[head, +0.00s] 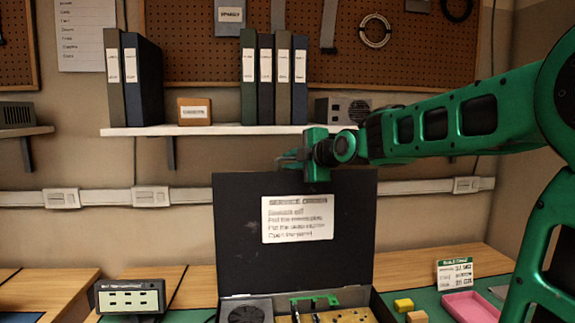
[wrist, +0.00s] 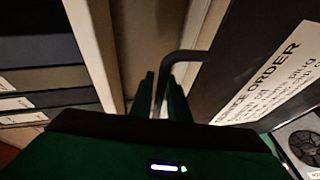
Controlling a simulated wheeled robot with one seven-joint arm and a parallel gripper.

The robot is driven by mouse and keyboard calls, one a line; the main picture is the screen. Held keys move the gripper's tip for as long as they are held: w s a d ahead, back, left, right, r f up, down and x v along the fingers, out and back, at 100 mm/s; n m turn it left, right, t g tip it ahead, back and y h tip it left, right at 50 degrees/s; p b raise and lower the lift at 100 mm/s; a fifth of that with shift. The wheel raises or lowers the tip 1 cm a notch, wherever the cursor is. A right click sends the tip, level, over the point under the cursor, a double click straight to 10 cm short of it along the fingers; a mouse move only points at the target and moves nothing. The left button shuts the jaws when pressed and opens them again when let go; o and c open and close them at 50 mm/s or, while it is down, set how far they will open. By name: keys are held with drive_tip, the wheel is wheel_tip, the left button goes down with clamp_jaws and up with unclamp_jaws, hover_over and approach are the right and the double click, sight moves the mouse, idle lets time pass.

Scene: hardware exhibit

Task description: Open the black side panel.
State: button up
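The black side panel (head: 240,225) stands upright behind an open case, with a white printed label (head: 297,219) on its face. In the wrist view the panel (wrist: 235,45) fills the upper right, and a dark bent handle (wrist: 185,56) sticks out from it. My gripper (head: 292,160) is at the panel's top edge in the head view. In the wrist view its two fingers (wrist: 161,85) are close together on either side of the handle bar and appear shut on it. The exact contact is partly hidden.
The open case holds a fan (head: 247,313) and a green part (head: 315,301). A shelf (head: 215,130) with binders is behind my gripper.

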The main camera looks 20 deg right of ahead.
drive_tip(key=shift+w+f, duration=0.1)
drive_tip(key=shift+w, duration=0.15)
clamp_jaws()
drive_tip(key=shift+f, duration=0.1)
idle(1.2)
